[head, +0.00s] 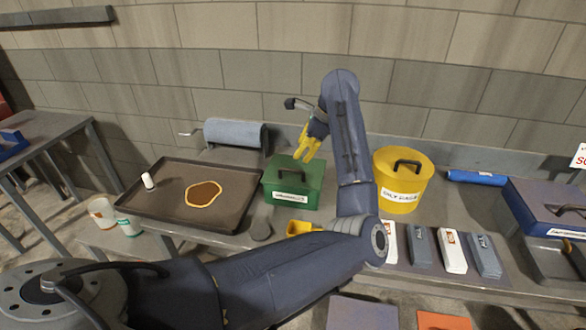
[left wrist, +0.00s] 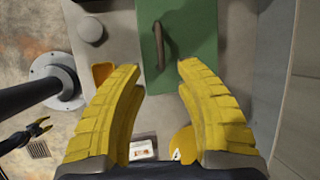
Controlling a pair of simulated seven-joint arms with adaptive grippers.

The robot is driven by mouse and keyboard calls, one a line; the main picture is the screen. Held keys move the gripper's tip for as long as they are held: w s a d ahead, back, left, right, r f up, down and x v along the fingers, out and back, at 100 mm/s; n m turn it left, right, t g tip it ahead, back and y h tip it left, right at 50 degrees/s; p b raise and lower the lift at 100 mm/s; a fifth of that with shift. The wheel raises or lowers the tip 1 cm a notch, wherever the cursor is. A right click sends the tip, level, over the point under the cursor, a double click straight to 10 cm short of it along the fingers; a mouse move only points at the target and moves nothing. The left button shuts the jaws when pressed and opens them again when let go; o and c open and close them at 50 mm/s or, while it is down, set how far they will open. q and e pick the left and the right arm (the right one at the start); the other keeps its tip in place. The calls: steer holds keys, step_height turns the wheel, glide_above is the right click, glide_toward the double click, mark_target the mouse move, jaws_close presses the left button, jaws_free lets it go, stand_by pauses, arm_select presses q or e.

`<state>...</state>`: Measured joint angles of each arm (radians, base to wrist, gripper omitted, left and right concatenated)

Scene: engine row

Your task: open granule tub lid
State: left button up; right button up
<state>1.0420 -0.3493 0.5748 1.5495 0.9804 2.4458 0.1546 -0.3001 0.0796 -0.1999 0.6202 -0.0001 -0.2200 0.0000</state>
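The green granule tub (head: 292,197) stands on the bench with its lid (head: 310,167) closed and a dark handle (head: 291,173) on top. A white label is on its front. My left gripper (head: 307,152) is above the back right of the lid, with yellow fingers apart and nothing between them. In the left wrist view, the green lid (left wrist: 200,25) and its handle (left wrist: 159,45) lie just beyond the fingertips (left wrist: 161,67); the handle is not touched. My right gripper (left wrist: 42,128) shows small at the left wrist view's left edge, its yellow tips spread and empty. It is not in the head view.
Left of the tub is a dark tray (head: 165,205) with a brown spill and a white bottle (head: 148,181). A yellow lidded bin (head: 402,190) stands to the right. A yellow scoop (head: 301,228) and dark puck (head: 260,230) lie in front. A grey roll (head: 234,133) is behind.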

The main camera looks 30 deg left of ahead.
arm_select(q)
steer(key=x, duration=1)
steer(key=shift+f, duration=0.1)
steer(key=shift+o, duration=0.3)
jaws_close()
